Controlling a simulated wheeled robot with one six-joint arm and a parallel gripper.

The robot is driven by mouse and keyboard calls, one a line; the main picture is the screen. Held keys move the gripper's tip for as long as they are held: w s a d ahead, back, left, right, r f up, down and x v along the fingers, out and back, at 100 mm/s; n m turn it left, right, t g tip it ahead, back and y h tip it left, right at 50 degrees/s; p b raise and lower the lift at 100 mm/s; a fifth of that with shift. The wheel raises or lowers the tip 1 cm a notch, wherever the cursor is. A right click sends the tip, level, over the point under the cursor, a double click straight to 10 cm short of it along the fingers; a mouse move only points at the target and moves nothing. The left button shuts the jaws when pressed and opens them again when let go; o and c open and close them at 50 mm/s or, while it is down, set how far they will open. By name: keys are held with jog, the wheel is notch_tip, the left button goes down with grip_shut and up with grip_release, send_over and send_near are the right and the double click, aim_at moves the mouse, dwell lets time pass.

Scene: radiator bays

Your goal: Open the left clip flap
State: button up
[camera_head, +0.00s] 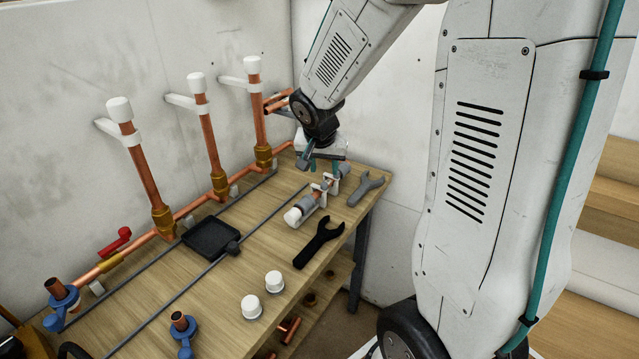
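My gripper (322,163) hangs at the far right end of the workbench, above a short horizontal fitting (308,204) with a white end, grey parts and copper between them. Small upright grey and white pieces stand along this fitting; they may be clips, but I cannot make out a flap or whether it is open. My gripper's fingers are small and partly hidden by my wrist, so their opening is unclear. White wall brackets also hold copper pipes: a left one (107,127), a middle one (181,102) and a right one (233,82).
A grey wrench (366,188), a black wrench (319,243), two white caps (274,281) and a black tray (211,238) lie on the wooden bench (215,292). Blue collars on pipe stubs (183,326) stand at the front left. A red-handled valve (116,241) is near the wall.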

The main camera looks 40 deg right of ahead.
aim_at(324, 184)
jog(key=x, duration=0.7)
jog(key=shift+a, duration=0.2)
